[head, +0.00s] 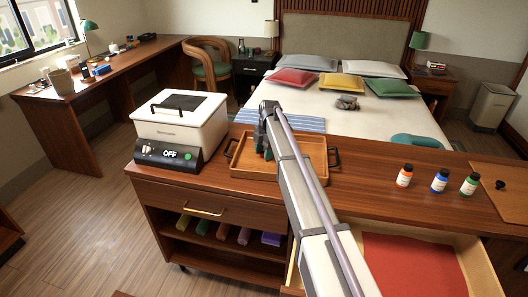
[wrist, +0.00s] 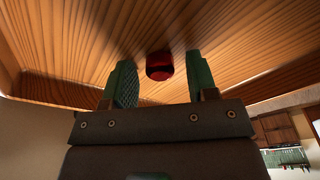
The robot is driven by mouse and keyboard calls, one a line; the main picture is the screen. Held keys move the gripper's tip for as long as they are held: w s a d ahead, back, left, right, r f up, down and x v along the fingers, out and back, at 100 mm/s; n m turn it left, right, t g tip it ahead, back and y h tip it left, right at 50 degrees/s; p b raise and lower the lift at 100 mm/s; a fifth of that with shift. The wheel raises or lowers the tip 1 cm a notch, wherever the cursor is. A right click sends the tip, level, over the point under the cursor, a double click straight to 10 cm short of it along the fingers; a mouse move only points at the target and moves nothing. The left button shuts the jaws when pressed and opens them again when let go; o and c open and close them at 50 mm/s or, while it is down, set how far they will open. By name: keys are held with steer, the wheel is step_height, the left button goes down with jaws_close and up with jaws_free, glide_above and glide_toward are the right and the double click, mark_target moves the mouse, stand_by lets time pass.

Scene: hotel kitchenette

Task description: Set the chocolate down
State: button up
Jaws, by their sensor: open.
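A small round dark-red piece, which I take to be the chocolate (wrist: 159,66), rests on a wooden surface in the wrist view. That surface appears to be the floor of the wooden tray (head: 310,165). My gripper (wrist: 160,78) has its two green fingers apart, one on either side of the chocolate, with a gap on both sides. In the head view my gripper (head: 263,152) reaches down into the left part of the tray. My arm and fingers largely hide the chocolate there.
A white cooker (head: 205,128) marked OFF stands left of the tray. A blue striped cloth (head: 300,121) lies behind it. Orange (head: 404,177), blue (head: 439,182) and green (head: 470,184) bottles stand to the right. An open drawer with a red lining (head: 415,265) is at front right.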

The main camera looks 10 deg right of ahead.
step_height(320, 180, up, 12)
steer(key=d+r+p, duration=0.1)
steer(key=d+p, duration=0.1)
steer(key=p, duration=1.1)
steer(key=s+a+m, duration=0.1)
steer(key=s+m, duration=1)
steer(key=s, duration=0.8)
steer(key=s+a+f+m+h, duration=0.1)
steer(key=s+m, duration=1.1)
steer(key=s, duration=0.8)
steer(key=shift+s+a+t+h+b, duration=0.15)
steer(key=shift+s+t+h+b, duration=0.15)
steer(key=shift+t+b, duration=0.1)
steer(key=shift+w, duration=0.1)
steer(key=shift+c, duration=0.2)
